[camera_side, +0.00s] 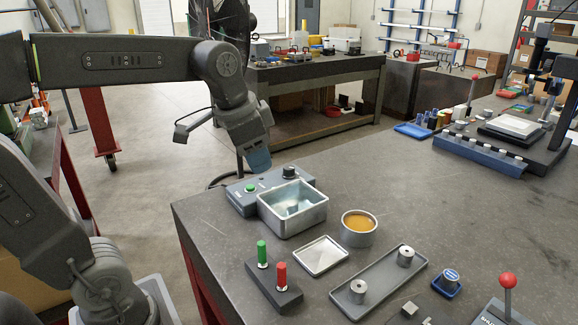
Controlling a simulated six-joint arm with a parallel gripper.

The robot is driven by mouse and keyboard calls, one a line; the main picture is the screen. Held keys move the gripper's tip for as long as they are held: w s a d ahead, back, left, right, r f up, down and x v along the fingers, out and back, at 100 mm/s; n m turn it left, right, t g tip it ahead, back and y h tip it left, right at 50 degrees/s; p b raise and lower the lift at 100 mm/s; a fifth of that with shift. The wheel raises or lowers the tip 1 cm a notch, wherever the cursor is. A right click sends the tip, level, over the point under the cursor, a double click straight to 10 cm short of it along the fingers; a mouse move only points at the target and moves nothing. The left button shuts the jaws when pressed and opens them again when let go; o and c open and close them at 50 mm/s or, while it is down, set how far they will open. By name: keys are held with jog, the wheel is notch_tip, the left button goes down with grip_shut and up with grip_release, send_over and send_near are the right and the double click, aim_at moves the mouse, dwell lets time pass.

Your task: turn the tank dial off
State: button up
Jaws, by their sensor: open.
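The tank (313,215) is an open grey metal box with pale bluish contents, near the table's left edge. The dial's setting is too small to read. The gap between the fingers is hard to make out from this side.
Near the tank are a round tin of amber material (358,226), a square plate (321,256), a block with green and red handles (273,290), and a long tray (341,305) holding two metal cylinders. A red-knobbed lever (508,281) stands front right. The table's centre right is clear.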

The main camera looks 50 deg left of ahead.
jog(key=shift+o, duration=1.4)
jog(key=w+a+r+m+g, duration=0.1)
jog(key=w+a+m, duration=0.2)
jog(key=w+a, duration=0.3)
jog(key=w, duration=0.4)
jog(key=shift+a+r+g, duration=0.2)
jog(key=shift+r+g, duration=0.15)
jog(key=shift+g, duration=0.05)
jog(key=m+g, duration=0.2)
jog(key=m, duration=0.2)
send_over(289, 167)
notch_tip(289, 167, down, 4)
notch_tip(289, 167, down, 14)
jog(key=shift+r, duration=0.2)
jog(key=c, duration=0.9)
